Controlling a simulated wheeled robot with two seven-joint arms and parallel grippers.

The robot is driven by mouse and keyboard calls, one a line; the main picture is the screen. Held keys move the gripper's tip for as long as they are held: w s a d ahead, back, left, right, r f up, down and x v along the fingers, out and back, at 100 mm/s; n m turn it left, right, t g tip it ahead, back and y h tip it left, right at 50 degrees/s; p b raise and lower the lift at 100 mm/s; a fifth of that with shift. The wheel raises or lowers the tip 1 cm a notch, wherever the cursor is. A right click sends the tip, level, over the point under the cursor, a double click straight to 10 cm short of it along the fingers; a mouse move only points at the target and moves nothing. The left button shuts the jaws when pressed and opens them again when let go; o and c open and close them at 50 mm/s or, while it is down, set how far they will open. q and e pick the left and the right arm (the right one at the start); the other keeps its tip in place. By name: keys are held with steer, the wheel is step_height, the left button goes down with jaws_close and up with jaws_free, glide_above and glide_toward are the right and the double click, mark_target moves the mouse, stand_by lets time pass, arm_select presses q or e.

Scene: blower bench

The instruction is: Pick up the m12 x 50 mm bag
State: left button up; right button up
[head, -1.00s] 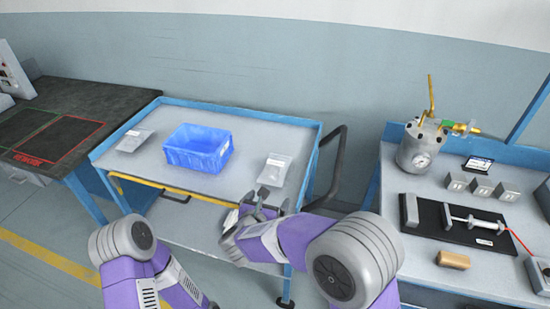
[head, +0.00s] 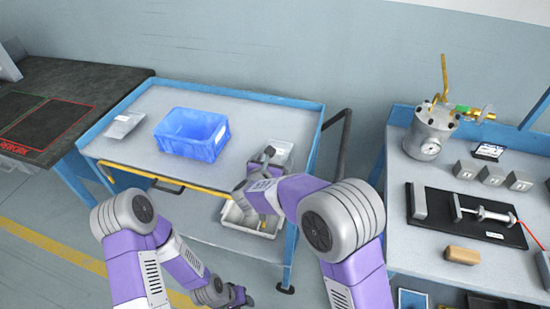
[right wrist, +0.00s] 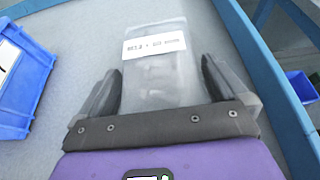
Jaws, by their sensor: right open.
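A clear bag with a white label lies on the right of the cart top in the head view (head: 281,150); my right gripper partly hides it. In the right wrist view the bag (right wrist: 155,80) lies between the fingers; its blurred label seems to read M12 x 50 mm. My right gripper (head: 257,165) is open with a finger on either side of the bag, not closed on it. Another clear bag (head: 124,125) lies at the left of the cart top, its label unreadable. My left gripper (head: 243,298) hangs low, in front of the cart; its jaw state is unclear.
A blue bin (head: 192,134) stands mid-cart, left of my right gripper. The cart top (head: 245,115) has raised blue edges (head: 240,95). A white tray (head: 235,216) sits on the lower shelf. A bench with a pressure pot (head: 428,135) stands to the right.

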steer(key=shift+w, duration=0.15)
steer(key=c, duration=1.1)
